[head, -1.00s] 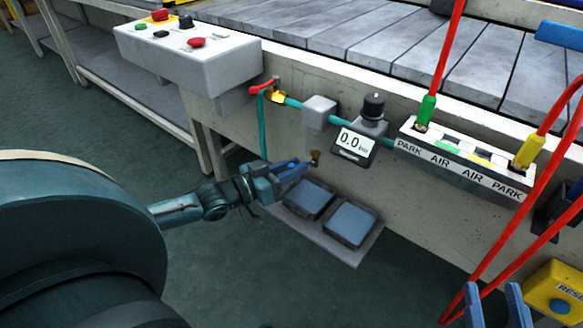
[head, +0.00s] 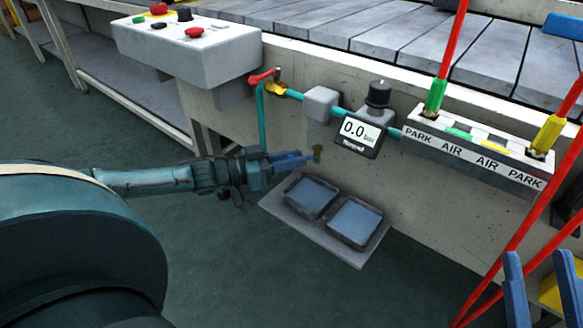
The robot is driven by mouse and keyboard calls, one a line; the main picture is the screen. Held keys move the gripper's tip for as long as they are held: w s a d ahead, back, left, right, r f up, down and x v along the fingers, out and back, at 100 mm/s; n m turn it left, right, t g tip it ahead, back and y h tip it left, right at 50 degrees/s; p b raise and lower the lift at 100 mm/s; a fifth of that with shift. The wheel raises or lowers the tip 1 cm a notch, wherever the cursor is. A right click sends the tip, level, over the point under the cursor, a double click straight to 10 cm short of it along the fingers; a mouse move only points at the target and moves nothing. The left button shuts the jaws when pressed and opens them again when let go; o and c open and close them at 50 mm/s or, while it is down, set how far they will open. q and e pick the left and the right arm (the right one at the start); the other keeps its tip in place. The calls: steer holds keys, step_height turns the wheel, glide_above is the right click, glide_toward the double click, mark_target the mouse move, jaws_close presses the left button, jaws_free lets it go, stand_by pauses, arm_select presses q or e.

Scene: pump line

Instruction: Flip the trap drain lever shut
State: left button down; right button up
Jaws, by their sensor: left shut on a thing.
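The trap is a small grey block (head: 321,103) on the teal air pipe along the bench side, left of the gauge. A small brass-coloured piece (head: 318,152) shows below it, apparently the drain lever; its exact position is too small to tell. My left gripper (head: 310,158) is at this brass piece, its blue fingers shut on it and partly hiding it. My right gripper (head: 537,258) is at the lower right, its two blue fingers apart with nothing between them, away from the trap.
A gauge reading 0.0 (head: 361,132) with a black knob is right of the trap. A red-handled valve (head: 262,76) is left of it. Two grey-blue pads (head: 354,222) sit on a plate below. A PARK/AIR block (head: 475,148) with red hoses stands at right.

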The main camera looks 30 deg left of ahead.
steer(key=shift+r, duration=0.1)
arm_select(q)
steer(key=c, duration=1.3)
jaws_free()
steer(key=shift+c, duration=0.2)
steer(key=shift+s+a, duration=0.15)
steer(key=p+v, duration=0.6)
steer(key=v, duration=0.6)
steer(key=shift+s+a+r, duration=0.1)
steer(key=shift+s+a, duration=0.15)
steer(key=shift+s, duration=0.05)
arm_select(e)
steer(key=f+m+g+h, duration=0.1)
steer(key=f, duration=0.1)
steer(key=s+f+m+h, duration=0.1)
steer(key=f+h, duration=0.1)
steer(key=shift+s+g, duration=0.1)
steer(key=shift+g, duration=0.3)
